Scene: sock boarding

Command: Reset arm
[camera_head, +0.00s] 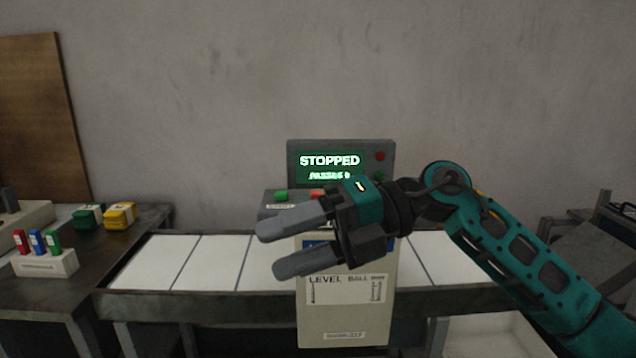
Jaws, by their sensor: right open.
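My right arm comes in from the right, teal and black. My right gripper (277,248) is open and empty, its two grey fingers pointing left, in front of the control box. The control box (344,319) is beige and stands at the middle of the white-panelled table, with a "LEVEL BALL" label on its front. My left gripper is not in view.
The table (222,262) has white panels that look bare. A dark side table at left bears a white holder (46,264) with red, blue and green pieces, plus a green block (88,217) and a yellow block (120,215). A grey wall stands behind.

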